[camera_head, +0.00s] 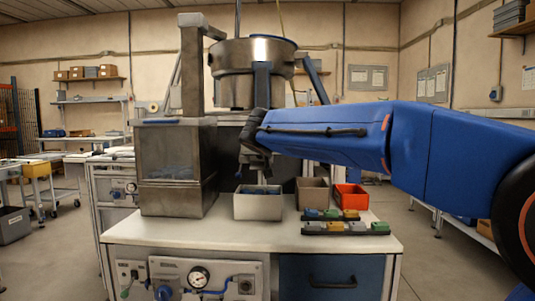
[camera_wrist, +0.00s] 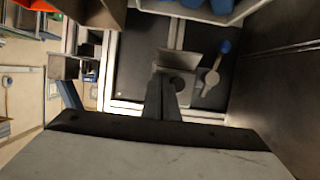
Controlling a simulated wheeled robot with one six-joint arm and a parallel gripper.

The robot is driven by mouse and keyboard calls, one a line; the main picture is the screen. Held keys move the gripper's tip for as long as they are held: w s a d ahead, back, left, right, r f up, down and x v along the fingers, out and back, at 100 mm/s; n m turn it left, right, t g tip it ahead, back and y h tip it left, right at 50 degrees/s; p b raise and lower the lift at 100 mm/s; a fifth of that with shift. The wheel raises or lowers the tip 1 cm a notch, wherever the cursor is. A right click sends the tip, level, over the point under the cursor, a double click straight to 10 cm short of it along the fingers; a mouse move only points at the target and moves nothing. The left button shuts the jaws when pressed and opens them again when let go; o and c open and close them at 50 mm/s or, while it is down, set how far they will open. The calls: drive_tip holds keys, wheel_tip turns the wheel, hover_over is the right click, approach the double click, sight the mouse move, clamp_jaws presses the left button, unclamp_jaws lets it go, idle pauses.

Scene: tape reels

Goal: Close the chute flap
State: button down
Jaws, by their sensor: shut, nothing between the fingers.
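My gripper (camera_wrist: 167,82) is shut and empty in the wrist view, its two dark fingers together. Beyond the fingertips is a small pale plate (camera_wrist: 168,58) in a dark panel, possibly the chute flap; I cannot tell whether it is open or touched by the fingers. Right of it is a pale lever (camera_wrist: 213,66) with a blue end. In the head view my gripper (camera_head: 258,172) points down above the white bin, in front of the dark panel. The steel bowl (camera_head: 252,75) stands above and behind it. The flap cannot be made out in the head view, where my arm covers part of the machine.
A white bin (camera_head: 258,211) with blue parts, a brown bin (camera_head: 312,199) and an orange bin (camera_head: 350,203) stand on the bench (camera_head: 190,235). Two racks of coloured pieces (camera_head: 345,227) lie in front. A clear-sided cabinet (camera_head: 176,150) stands left of my gripper.

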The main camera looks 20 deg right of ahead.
drive_tip(key=shift+w+d+f, duration=0.1)
drive_tip(key=shift+w+f, duration=0.3)
drive_tip(key=shift+f, duration=0.05)
idle(0.5)
